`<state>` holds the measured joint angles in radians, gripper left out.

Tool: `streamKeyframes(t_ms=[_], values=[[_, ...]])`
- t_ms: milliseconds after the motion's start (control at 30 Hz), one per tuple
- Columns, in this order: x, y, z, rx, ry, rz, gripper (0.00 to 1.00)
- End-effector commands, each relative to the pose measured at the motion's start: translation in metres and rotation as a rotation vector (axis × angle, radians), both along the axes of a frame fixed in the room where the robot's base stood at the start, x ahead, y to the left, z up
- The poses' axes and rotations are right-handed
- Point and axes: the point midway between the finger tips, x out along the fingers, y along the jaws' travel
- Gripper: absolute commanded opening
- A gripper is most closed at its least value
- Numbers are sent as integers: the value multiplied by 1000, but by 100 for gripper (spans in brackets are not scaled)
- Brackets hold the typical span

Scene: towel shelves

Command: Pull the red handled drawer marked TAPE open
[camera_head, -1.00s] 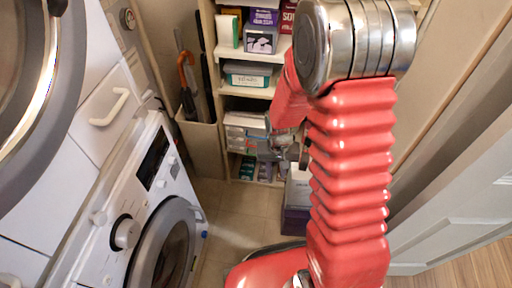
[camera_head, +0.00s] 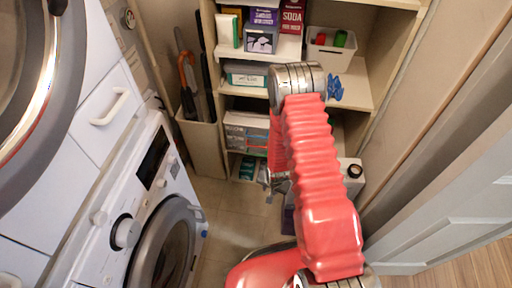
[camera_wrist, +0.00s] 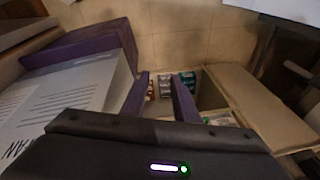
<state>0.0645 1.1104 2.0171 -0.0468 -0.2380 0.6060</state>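A pale grey drawer unit (camera_head: 246,134) sits on a middle-low shelf in the head view. Its right part is hidden by my arm. I cannot read TAPE on any drawer or make out a red handle in either view. My gripper (camera_head: 275,186) hangs low in front of the shelves, below and to the right of the drawer unit. In the wrist view my gripper (camera_wrist: 160,98) shows two purple fingers with a gap between them and nothing held. Small packets on a low shelf show beyond the fingertips.
A teal box (camera_head: 247,74) is on the shelf above. A white bin (camera_head: 329,55) and a blue item (camera_head: 335,88) are at the right. A washing machine (camera_head: 155,205) stands at the left. In the wrist view a white-and-purple box (camera_wrist: 88,48) is close left of my fingers.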

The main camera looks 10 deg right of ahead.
Motion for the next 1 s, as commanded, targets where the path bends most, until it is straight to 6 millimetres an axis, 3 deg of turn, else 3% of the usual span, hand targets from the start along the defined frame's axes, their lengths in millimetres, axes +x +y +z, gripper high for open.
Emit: streamKeyframes(t_ms=[33,300,500,633,833,1000], values=[[-1,0,-14,7,-14,-22,27],[6,1,-71,63,-152,-166,27],[14,3,-104,134,-291,-291,27],[24,4,-116,204,-410,-382,27],[55,5,-104,349,-626,-510,27],[98,5,-56,520,-841,-595,27]])
